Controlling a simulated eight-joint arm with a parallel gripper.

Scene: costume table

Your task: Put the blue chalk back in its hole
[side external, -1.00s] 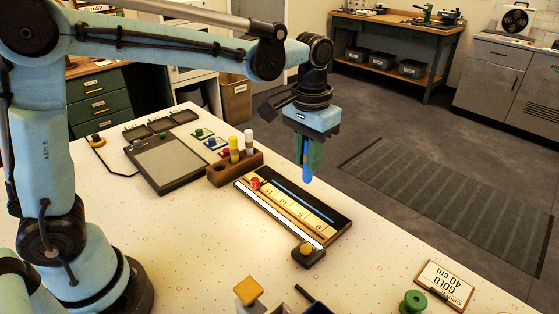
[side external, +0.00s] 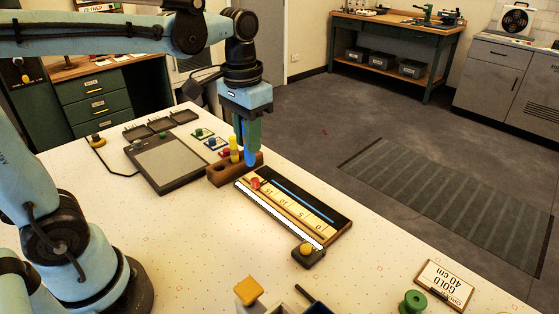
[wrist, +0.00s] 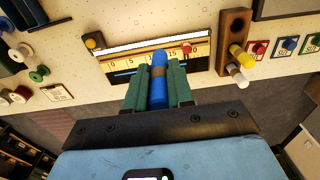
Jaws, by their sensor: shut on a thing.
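My gripper (side external: 247,138) is shut on the blue chalk (side external: 250,157), which points down from the fingers. In the side view the chalk's lower end overlaps the wooden chalk block (side external: 222,175); I cannot tell its exact height above it. The yellow chalk (side external: 234,150) stands in the block. The white chalk (wrist: 238,75) shows in the wrist view but is hidden behind my gripper in the side view.
A measuring board (side external: 292,208) with a ruler scale and a red piece (side external: 255,183) lies in front of the block. A grey pad (side external: 168,163) lies left of it.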

